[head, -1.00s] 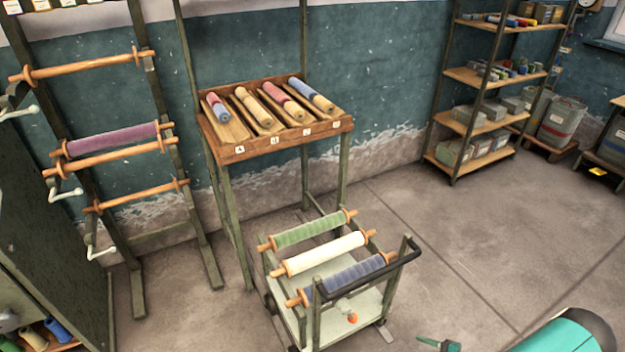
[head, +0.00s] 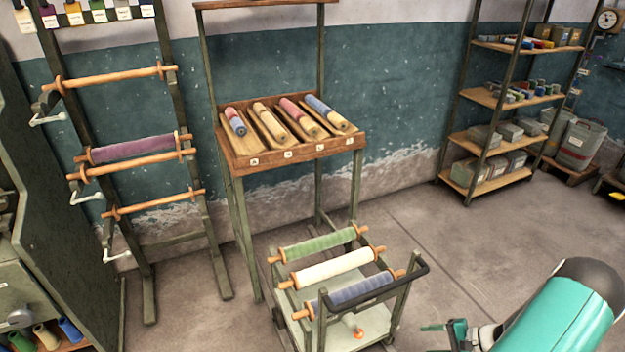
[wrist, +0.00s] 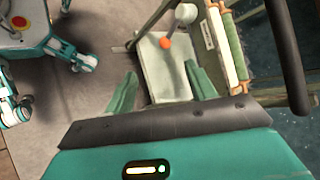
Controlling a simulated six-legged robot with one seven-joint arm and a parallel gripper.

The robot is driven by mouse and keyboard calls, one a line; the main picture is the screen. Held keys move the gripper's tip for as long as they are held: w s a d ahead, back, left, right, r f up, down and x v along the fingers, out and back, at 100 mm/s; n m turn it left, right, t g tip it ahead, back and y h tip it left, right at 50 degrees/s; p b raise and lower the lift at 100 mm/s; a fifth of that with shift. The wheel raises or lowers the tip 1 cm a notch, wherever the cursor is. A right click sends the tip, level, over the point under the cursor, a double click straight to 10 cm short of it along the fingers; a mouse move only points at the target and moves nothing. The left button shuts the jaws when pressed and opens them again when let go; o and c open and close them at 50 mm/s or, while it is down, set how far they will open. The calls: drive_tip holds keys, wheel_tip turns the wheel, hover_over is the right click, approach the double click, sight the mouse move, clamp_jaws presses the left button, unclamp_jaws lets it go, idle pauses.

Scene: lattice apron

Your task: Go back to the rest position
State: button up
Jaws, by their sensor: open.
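My gripper (head: 432,338) is low at the right of the head view, at the end of my teal arm. It is to the right of the cart. In the wrist view, my gripper (wrist: 162,84) shows two teal fingers spread apart with nothing between them. Beyond the fingers is the cart's pale lower shelf (wrist: 155,85), where an orange knob shows. No object is in my grasp.
The cart (head: 372,322) carries a green, a white and a blue roller. Behind it stands a sloped wooden rack (head: 300,152) with patterned rollers. A ladder-like roller stand (head: 215,262) is at left, and shelving (head: 490,97) at back right. Floor between is clear.

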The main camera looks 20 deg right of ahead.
drive_tip(key=w+a+r+n+g+h, duration=0.1)
drive_tip(key=w+a+r+n+g, duration=0.25)
drive_tip(key=r, duration=0.55)
drive_tip(key=w+a+r+n+g+h, duration=0.15)
drive_tip(key=w+a+r, duration=0.25)
drive_tip(key=a+r, duration=0.4)
drive_tip(key=w+a+r+n+g+h, duration=0.1)
drive_tip(key=w+a+r+n, duration=0.3)
drive_tip(key=r, duration=0.6)
drive_tip(key=s+a+r+n+t+h, duration=0.1)
drive_tip(key=s+a+r+n+h, duration=0.1)
drive_tip(key=s+a+r, duration=0.3)
drive_tip(key=s+a+r+n+t+h, duration=0.2)
drive_tip(key=s+a+r+n, duration=0.2)
drive_tip(key=a+r, duration=0.9)
drive_tip(key=s+a, duration=0.2)
drive_tip(key=a, duration=0.1)
drive_tip(key=shift+r+n+t, duration=0.3)
drive_tip(key=shift+n, duration=0.1)
drive_tip(key=shift+h, duration=0.25)
